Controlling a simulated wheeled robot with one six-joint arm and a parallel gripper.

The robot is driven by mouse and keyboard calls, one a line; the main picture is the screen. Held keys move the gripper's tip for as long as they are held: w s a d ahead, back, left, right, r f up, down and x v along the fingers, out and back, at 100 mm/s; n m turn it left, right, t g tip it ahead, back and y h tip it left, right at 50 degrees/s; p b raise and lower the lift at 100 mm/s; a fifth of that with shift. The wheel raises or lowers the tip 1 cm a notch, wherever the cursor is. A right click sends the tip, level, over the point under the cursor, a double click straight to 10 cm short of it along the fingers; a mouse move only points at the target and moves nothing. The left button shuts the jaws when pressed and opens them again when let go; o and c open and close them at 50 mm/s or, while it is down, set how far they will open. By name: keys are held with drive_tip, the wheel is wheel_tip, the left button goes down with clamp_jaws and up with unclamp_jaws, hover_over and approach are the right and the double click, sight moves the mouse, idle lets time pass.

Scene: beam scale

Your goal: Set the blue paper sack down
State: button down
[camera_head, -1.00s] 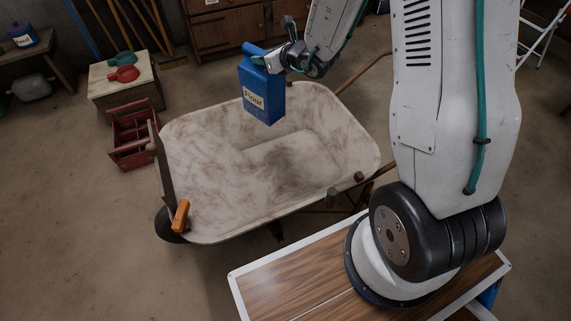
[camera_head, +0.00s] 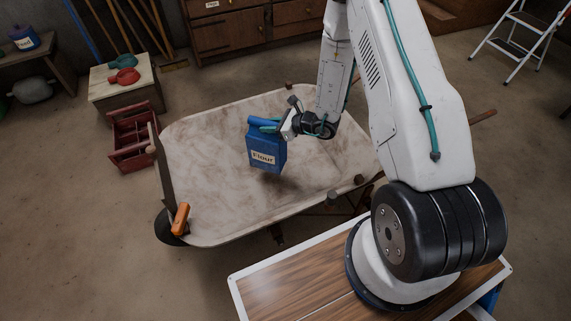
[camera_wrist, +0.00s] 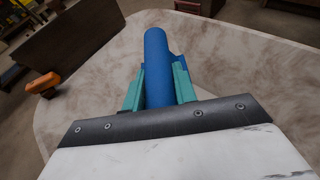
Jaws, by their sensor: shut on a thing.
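The blue paper sack (camera_head: 265,150), with a "Flour" label on its front, is upright with a rolled top. My gripper (camera_head: 280,124) is shut on that rolled top. In the wrist view the blue roll (camera_wrist: 156,70) sits between the two teal fingers of my gripper (camera_wrist: 159,85). The sack is over the basin of a wheelbarrow (camera_head: 215,205), whose pale tray is stained brown. A dark shadow shows on the tray just below the sack. I cannot tell whether the sack's base touches the tray.
An orange-handled thing (camera_head: 180,219) is at the tray's near left edge. A red tool caddy (camera_head: 132,140) stands on the floor to the left, by a wooden crate (camera_head: 125,90) with a red and a green scoop. The tray around the sack is clear.

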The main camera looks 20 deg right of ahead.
sight(271, 146)
drive_tip(key=shift+f, duration=5.15)
drive_tip(key=c, duration=1.1)
unclamp_jaws()
drive_tip(key=shift+s+f, duration=0.1)
